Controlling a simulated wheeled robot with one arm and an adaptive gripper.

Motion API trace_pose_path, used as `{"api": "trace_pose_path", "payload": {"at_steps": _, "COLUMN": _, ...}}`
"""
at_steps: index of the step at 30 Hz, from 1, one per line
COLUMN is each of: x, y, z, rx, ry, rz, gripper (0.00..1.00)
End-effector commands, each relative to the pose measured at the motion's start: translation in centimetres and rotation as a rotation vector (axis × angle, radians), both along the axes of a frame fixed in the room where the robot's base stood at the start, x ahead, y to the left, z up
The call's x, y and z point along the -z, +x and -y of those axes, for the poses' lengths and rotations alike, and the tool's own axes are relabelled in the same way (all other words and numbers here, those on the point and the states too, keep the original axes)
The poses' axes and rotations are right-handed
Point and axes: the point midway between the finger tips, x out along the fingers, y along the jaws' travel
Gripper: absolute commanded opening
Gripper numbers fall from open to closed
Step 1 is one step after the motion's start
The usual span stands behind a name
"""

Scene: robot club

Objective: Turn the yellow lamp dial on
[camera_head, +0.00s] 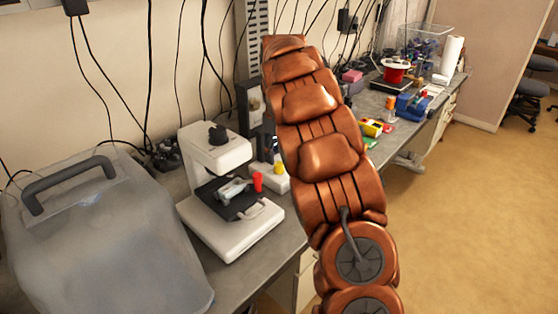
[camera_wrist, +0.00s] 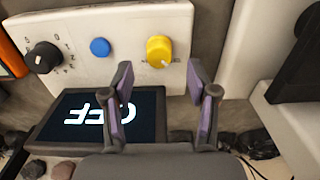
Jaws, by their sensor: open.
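The yellow dial (camera_wrist: 159,51) sits on a white panel (camera_wrist: 120,22) in the wrist view, with a small white mark at its lower edge. A dark screen (camera_wrist: 70,115) by the panel reads "OFF", upside down in this view. My gripper (camera_wrist: 161,72) is open and empty, its two fingers apart on either side of the dial in the picture. I cannot tell whether the fingers touch it. In the head view, a small yellow knob (camera_head: 279,168) shows on a white unit left of my arm. My gripper is hidden there.
On the panel are a blue button (camera_wrist: 100,47) and a black dial (camera_wrist: 43,57). In the head view, a white microscope-like device (camera_head: 215,160) and a grey covered case (camera_head: 105,235) stand on the bench. Cables hang behind. The floor (camera_head: 450,230) at right is clear.

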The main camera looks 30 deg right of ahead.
Motion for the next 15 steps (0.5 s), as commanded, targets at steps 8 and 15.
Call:
{"api": "trace_pose_path", "payload": {"at_steps": 8, "x": 2.8, "y": -0.1, "z": 0.2, "rx": 0.003, "ry": -0.001, "rz": -0.001, "gripper": 0.59}}
{"api": "trace_pose_path", "payload": {"at_steps": 15, "x": 3.7, "y": -0.2, "z": 0.2, "rx": 0.005, "ry": 0.0, "rz": -0.001, "gripper": 0.59}}
